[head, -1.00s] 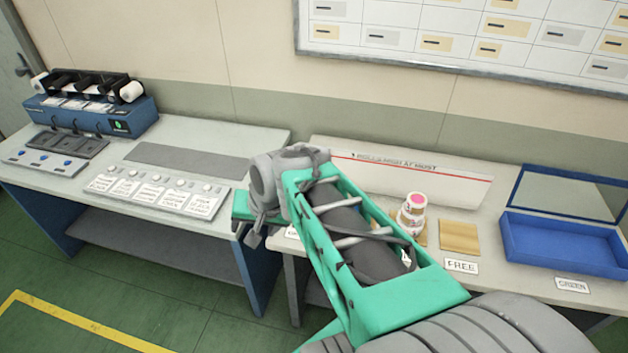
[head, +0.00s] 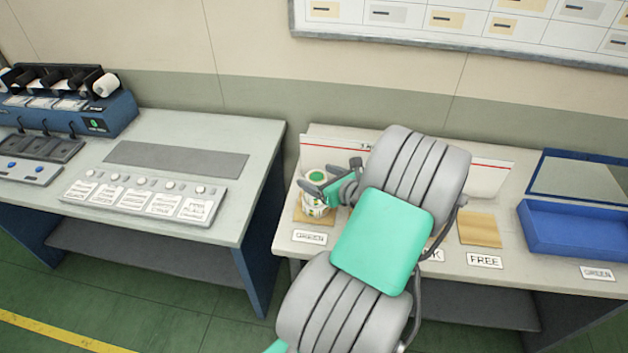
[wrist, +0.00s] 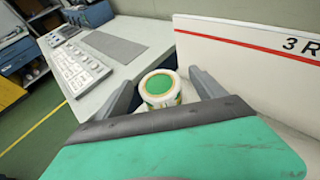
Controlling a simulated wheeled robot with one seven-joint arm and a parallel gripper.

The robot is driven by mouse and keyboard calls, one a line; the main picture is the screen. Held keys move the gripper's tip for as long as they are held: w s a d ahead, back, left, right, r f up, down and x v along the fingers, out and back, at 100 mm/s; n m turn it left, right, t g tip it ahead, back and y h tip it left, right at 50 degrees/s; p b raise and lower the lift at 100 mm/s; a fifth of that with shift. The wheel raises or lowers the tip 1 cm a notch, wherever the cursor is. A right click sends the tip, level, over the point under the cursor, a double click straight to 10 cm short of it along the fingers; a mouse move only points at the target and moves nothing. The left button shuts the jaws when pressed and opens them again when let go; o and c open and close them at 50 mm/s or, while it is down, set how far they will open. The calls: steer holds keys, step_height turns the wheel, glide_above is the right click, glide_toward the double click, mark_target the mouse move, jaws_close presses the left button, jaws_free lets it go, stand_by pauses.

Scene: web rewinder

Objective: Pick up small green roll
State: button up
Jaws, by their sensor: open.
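A small roll with a green centre and pale rim (head: 316,176) tops a short stack on the wooden pad (head: 300,216) behind the GREEN label. It also shows in the wrist view (wrist: 159,84), with another pale roll edge seemingly beneath it. My gripper (head: 324,184) is at the stack. In the wrist view my gripper (wrist: 161,79) is open, with one finger on each side of the green roll and gaps visible beside it. The lower stack is partly hidden by my gripper in the head view.
A white backboard with a red line (head: 486,178) stands behind the stack. An empty wooden pad (head: 481,229) lies behind the FREE label. A blue tray (head: 577,242) is at right. A button panel (head: 145,200) sits on the left table. My arm hides the middle pad.

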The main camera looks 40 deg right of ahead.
mark_target(311, 174)
steer(key=x, duration=0.4)
steer(key=shift+s, duration=0.1)
steer(key=c, duration=1.5)
